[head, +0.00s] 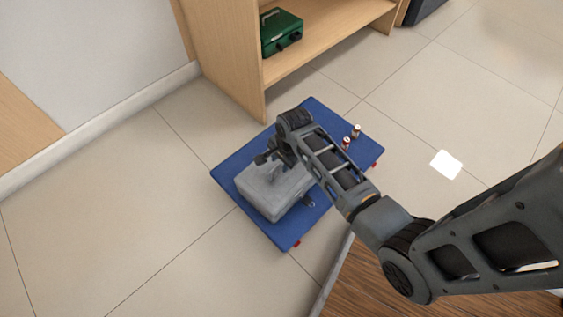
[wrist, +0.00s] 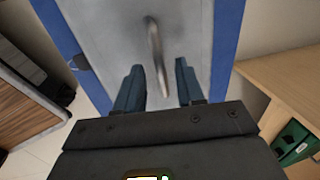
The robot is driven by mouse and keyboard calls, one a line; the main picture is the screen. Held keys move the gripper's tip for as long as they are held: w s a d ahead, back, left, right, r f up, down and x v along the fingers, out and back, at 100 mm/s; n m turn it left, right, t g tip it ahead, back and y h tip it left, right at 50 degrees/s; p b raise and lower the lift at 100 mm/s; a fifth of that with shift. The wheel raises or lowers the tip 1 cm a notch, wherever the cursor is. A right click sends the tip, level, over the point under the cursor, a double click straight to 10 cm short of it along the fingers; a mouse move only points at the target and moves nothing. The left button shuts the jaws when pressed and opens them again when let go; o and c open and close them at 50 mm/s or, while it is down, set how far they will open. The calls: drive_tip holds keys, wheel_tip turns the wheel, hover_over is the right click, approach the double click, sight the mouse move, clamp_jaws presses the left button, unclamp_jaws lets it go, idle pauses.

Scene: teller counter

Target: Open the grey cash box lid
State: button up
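The grey cash box (head: 262,194) sits on a blue platform (head: 228,172), and its lid looks shut. A grey handle (wrist: 156,48) stands up from the lid (wrist: 108,22). My gripper (wrist: 160,84) is open over the box, with one dark finger on each side of the handle's near end. A gap shows between the handle and both fingers. In the head view my gripper (head: 268,158) is over the box's far part, and my arm hides the box's right side. A small dark latch (head: 307,201) shows on the box's front side.
Two small bottles, one red (head: 346,143) and one brown (head: 356,130), stand on the platform right of my arm. A wooden shelf (head: 225,50) behind holds a green cash box (head: 281,30). The tiled floor (head: 110,220) at left is clear.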

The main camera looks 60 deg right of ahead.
clamp_jaws()
idle(0.4)
idle(0.4)
